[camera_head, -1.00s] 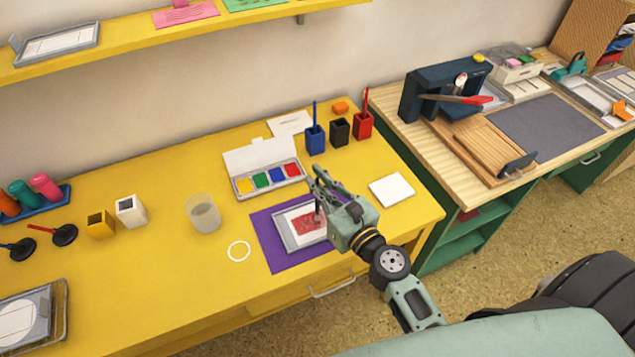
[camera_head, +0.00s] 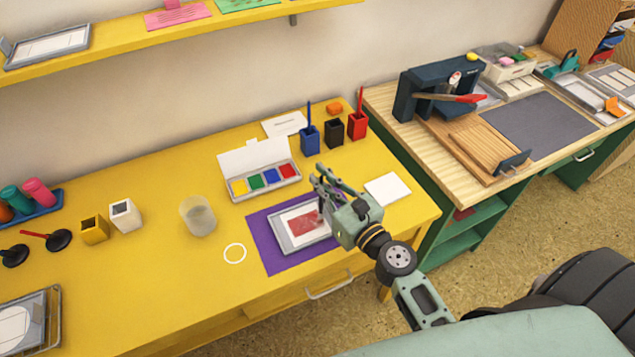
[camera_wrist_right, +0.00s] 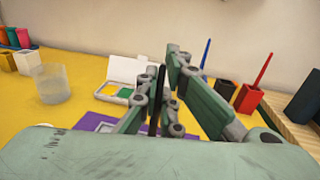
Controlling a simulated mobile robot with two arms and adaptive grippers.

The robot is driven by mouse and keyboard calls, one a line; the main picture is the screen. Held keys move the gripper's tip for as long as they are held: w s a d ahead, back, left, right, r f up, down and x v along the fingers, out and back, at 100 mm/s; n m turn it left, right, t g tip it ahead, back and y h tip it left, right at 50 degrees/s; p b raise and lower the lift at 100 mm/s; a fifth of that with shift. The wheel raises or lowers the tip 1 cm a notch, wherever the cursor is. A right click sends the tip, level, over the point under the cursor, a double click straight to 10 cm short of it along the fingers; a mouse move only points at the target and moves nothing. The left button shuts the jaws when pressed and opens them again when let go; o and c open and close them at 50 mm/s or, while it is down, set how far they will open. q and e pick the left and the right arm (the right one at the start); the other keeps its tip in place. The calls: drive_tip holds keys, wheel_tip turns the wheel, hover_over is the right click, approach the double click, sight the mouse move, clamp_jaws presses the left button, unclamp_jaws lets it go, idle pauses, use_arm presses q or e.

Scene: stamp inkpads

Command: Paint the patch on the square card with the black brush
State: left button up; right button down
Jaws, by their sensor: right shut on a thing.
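The square card lies in a grey tray (camera_head: 279,239) on a purple mat (camera_head: 270,262) and bears a red patch (camera_head: 303,223). My right gripper (camera_head: 320,188) is over the card's right side, shut on the black brush. In the wrist view the brush's thin dark handle (camera_wrist_right: 155,100) stands upright between the fingers. Its tip is close to the patch's right edge; whether it touches cannot be told. The black holder (camera_head: 334,134) shows no brush. My left gripper is not in view.
A paint box (camera_head: 263,183) with an open lid stands behind the mat. Blue (camera_head: 309,140) and red (camera_head: 357,126) holders each hold a brush. A water cup (camera_head: 198,217) is to the left, a white card (camera_head: 387,189) to the right.

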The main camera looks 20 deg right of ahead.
drive_tip(key=shift+d, duration=0.15)
drive_tip(key=shift+a, duration=1.15)
drive_tip(key=shift+d, duration=1.2)
drive_tip(key=shift+a, duration=0.15)
